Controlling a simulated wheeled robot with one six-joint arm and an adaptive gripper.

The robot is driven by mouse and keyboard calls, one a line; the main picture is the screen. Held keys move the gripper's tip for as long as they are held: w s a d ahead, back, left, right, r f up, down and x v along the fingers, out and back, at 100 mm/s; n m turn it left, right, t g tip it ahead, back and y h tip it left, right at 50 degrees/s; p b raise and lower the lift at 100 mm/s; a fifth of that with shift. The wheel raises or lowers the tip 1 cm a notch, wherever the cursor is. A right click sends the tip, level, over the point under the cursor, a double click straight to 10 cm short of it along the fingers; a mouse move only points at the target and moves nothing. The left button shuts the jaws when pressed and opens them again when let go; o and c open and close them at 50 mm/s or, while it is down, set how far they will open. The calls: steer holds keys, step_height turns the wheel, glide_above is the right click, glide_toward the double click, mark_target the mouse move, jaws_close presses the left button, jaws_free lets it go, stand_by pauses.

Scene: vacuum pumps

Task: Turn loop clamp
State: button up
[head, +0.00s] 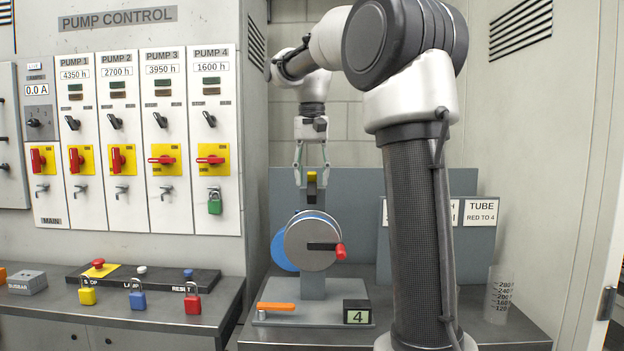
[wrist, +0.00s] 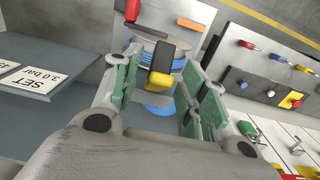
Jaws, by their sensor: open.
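The loop clamp appears to be the small yellow and black piece (head: 312,190) at the top of the pump stand, above the round grey pump head (head: 306,248) with blue tubing behind it. My gripper (head: 312,184) points down over it, with a finger on each side. In the wrist view the clamp (wrist: 162,66) shows between the open green-padded fingers (wrist: 164,70), near their tips. I see a gap on either side of it, and nothing is held. A crank with a red knob (head: 341,252) sticks out from the pump head.
An orange lever (head: 276,306) and a display reading 4 (head: 357,312) sit on the pump's base plate. Signs (head: 479,212) stand behind on the right, with a clear graduated cylinder (head: 498,297). A control panel (head: 147,140) and padlocks (head: 138,300) are left.

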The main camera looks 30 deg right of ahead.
steer(key=shift+f, duration=0.5)
jaws_close()
